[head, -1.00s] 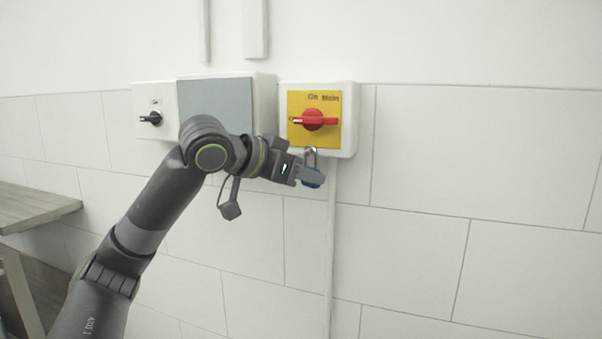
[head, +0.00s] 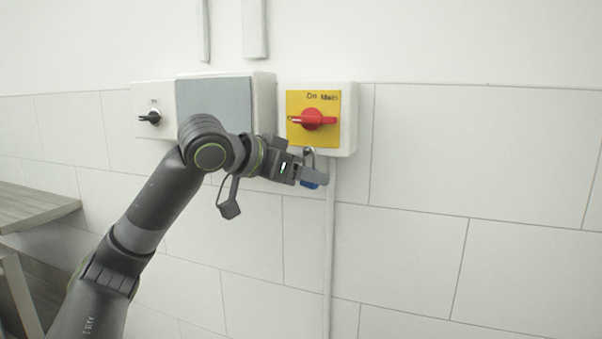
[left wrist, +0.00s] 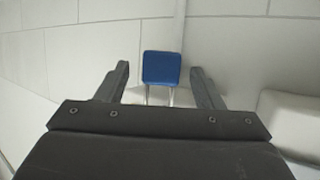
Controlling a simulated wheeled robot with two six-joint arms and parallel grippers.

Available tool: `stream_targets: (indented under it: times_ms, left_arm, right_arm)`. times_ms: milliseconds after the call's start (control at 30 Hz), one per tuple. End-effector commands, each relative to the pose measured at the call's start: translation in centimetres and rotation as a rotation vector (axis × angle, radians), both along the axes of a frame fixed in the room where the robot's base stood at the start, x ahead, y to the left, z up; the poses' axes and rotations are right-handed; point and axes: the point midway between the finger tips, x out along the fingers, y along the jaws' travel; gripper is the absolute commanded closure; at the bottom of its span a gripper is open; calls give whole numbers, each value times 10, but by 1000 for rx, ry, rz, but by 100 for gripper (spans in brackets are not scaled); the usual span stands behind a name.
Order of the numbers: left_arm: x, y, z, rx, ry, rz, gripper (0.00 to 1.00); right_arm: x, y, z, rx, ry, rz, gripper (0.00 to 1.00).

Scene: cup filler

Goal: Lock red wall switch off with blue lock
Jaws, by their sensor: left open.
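The red switch (head: 312,119) sits on a yellow plate (head: 334,136) on a white box on the wall, its handle lying level. The blue lock (head: 312,180) hangs upright by its metal shackle (head: 309,158) just below the box. In the head view my gripper partly covers the lock. In the left wrist view the lock body (left wrist: 161,68) is between my finger lines, a little beyond the tips. My left gripper (head: 318,179) is open, with a gap on both sides of the lock. Whether the shackle is closed cannot be told. My right gripper is not in view.
A grey-fronted box (head: 215,101) and a box with a black switch (head: 152,117) are on the wall left of the red switch. A vertical conduit (head: 329,250) runs down behind the lock. A wooden bench (head: 35,208) stands at the left. The tiled wall at right is clear.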

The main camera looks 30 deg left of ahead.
Motion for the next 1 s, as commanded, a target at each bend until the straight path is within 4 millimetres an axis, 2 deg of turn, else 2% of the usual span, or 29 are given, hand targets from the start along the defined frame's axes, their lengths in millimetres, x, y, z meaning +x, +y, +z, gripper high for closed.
stream_targets:
  times_ms: [167, 367, 767, 1000]
  left_arm:
    - [-4, 2, 1, 1, -1, 1, 39]
    - [-22, 8, 6, 5, -2, 4, 39]
    - [-78, 24, 30, 3, -4, 6, 39]
    - [-120, 36, 48, 0, -5, 5, 39]
  right_arm:
    - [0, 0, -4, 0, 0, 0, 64]
    - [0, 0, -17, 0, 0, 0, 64]
    - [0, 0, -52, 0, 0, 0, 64]
    - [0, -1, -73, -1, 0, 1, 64]
